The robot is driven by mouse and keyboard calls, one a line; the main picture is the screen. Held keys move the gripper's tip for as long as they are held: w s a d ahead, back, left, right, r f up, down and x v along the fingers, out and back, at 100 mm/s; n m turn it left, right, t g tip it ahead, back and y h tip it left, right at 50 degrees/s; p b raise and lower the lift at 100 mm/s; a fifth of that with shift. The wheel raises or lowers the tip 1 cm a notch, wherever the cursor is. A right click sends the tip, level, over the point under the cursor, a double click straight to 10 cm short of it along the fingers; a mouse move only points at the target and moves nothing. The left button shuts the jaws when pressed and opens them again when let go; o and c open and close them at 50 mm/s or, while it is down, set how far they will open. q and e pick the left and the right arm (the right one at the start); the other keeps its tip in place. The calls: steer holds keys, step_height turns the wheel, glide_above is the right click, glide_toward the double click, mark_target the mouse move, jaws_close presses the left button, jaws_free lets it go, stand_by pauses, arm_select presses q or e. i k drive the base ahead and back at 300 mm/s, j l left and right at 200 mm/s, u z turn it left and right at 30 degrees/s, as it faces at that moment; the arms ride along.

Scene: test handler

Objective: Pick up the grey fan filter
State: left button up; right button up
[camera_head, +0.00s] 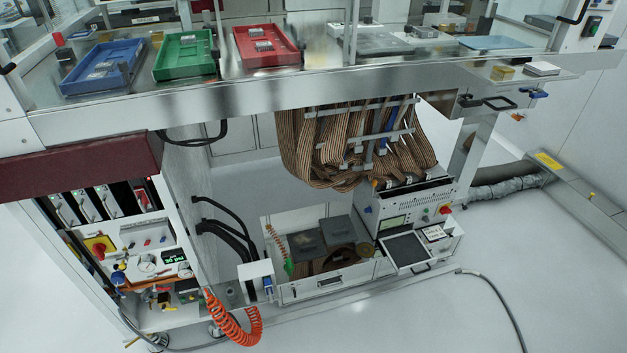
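I cannot surely single out the grey fan filter. A flat dark grey square panel (406,249) in a pale frame sticks out at the front of a white control unit (403,208) on the floor. Two dark grey square blocks, one at the left (305,244) and one at the right (338,230), lie in an open white bin (325,284) beside that unit. Either the panel or a block could be the filter. Neither of my grippers shows in the head view.
Blue (101,67), green (184,55) and red (267,46) trays stand on the metal deck (200,95) above. Brown ribbon cables (320,155) hang over the control unit. An orange coiled hose (235,335) and a black cable (505,308) lie in front.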

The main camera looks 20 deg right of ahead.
mark_target(338, 227)
steer(key=i+l, duration=0.3)
steer(key=i, duration=0.2)
steer(key=i+l+u, duration=0.1)
steer(key=i+l, duration=0.25)
steer(key=i, duration=0.15)
